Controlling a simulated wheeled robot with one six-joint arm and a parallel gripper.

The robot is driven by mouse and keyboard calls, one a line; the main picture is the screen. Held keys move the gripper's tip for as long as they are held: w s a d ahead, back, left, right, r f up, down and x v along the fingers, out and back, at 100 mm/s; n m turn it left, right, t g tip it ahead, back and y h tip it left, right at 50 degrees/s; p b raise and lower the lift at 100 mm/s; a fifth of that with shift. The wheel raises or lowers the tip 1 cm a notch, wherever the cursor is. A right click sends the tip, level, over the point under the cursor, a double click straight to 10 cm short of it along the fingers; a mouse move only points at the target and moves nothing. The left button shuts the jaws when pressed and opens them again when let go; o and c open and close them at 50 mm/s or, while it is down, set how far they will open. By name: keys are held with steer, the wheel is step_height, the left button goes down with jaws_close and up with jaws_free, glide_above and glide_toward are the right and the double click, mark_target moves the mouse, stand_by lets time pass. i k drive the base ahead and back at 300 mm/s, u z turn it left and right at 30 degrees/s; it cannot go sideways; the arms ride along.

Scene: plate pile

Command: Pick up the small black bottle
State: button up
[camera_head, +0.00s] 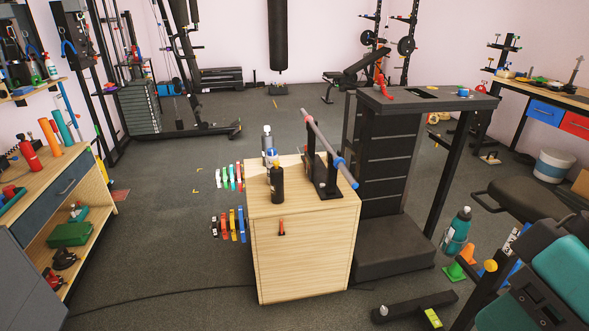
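A small black bottle (277,185) stands upright on top of a light wooden cabinet (303,243), near its front left part. Just behind it on the same top is a clear or grey bottle (267,141) with a pale cap, and a small blue-and-white item (271,156) shows between them. My gripper does not show in the head view.
A bar with red and blue ends (325,143) rests on a dark stand to the bottle's right. A tall black rack (385,150) stands right of the cabinet. A teal bottle (457,231) and a bench are at right. Floor left of the cabinet is mostly open, with a cable.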

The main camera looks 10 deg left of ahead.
mark_target(276, 175)
steer(key=u, duration=0.5)
steer(key=i, duration=1.55)
steer(key=u, duration=1.2)
steer(key=i, duration=0.4)
steer(key=u, duration=0.15)
